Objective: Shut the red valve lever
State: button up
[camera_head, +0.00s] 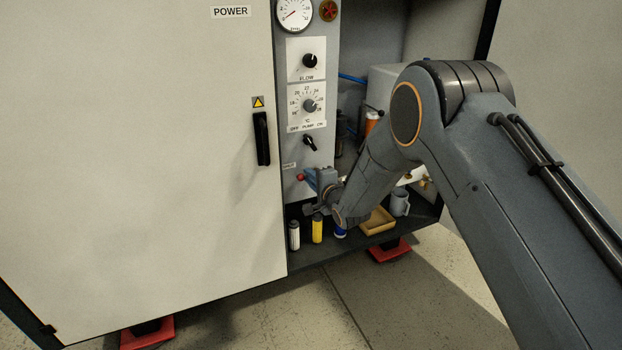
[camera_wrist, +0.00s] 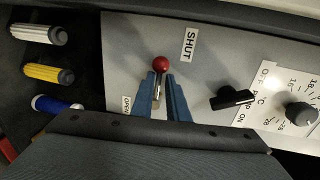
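The red valve lever shows as a red ball knob (camera_wrist: 159,64) on a short metal stem in the wrist view. It also shows as a small red knob (camera_head: 301,177) low on the grey panel in the head view. My gripper (camera_wrist: 162,82) has its two blue fingers on either side of the stem, just below the ball; whether they touch it I cannot tell. In the head view my gripper (camera_head: 308,190) is at the lower panel, partly hidden by my wrist. A SHUT label (camera_wrist: 190,44) and an OPEN label (camera_wrist: 126,105) flank the lever.
A black pump switch (camera_wrist: 232,98) and a temperature dial (camera_head: 309,105) are on the same panel. White (camera_head: 294,235) and yellow (camera_head: 317,228) cylinders, a tan tray (camera_head: 377,222) and a grey mug (camera_head: 400,202) stand on the shelf. A closed cabinet door (camera_head: 150,170) is at the left.

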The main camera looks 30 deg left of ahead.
jog(key=shift+o, duration=0.7)
jog(key=p+v, duration=0.1)
jog(key=v, duration=0.7)
jog(key=shift+a, duration=0.1)
